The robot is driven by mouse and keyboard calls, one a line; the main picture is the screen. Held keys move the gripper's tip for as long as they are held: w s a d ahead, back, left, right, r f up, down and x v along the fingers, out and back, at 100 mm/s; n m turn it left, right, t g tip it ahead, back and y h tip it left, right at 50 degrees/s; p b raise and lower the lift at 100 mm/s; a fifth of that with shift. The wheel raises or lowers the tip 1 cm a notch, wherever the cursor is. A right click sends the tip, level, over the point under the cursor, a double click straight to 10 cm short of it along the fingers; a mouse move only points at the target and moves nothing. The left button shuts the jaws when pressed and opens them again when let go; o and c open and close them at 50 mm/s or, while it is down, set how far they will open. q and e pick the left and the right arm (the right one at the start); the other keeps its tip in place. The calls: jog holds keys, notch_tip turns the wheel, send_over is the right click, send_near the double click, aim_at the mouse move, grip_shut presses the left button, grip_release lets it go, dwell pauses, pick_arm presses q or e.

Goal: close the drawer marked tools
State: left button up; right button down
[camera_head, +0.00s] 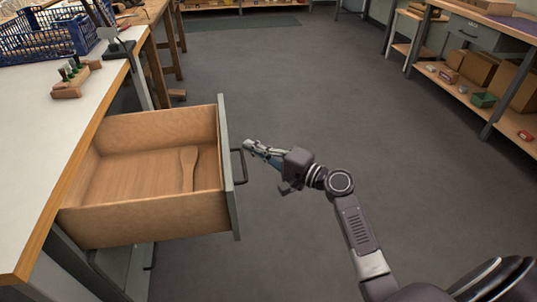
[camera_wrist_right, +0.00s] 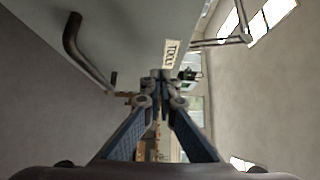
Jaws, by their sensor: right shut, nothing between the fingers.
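The drawer (camera_head: 140,222) is pulled far out from under the white-topped bench on the left. A wooden paddle-shaped piece (camera_head: 188,168) lies inside it. Its grey front (camera_head: 227,150) carries a dark bar handle (camera_head: 242,166). In the right wrist view, the front (camera_wrist_right: 125,30) has a label reading TOOLS (camera_wrist_right: 171,53), and the handle (camera_wrist_right: 75,45) stands to the left. My right gripper (camera_head: 248,146) is shut and empty, its fingertips close to the outer side of the front by the handle; I cannot tell whether they touch. In the wrist view, its fingertips (camera_wrist_right: 161,76) meet just below the label. My left gripper is not in view.
The bench top (camera_head: 40,140) holds a blue crate (camera_head: 45,35) and a small wooden block with tufted pieces (camera_head: 70,80). A shelf unit with boxes (camera_head: 478,66) stands at the far right. The floor (camera_head: 310,80) between is clear.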

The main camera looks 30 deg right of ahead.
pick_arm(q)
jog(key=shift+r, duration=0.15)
pick_arm(e)
jog(key=shift+w+a, duration=0.2)
jog(key=shift+a, duration=0.65)
jog(key=shift+w+a, duration=0.15)
jog(key=shift+a, duration=0.65)
jog(key=shift+a, duration=0.1)
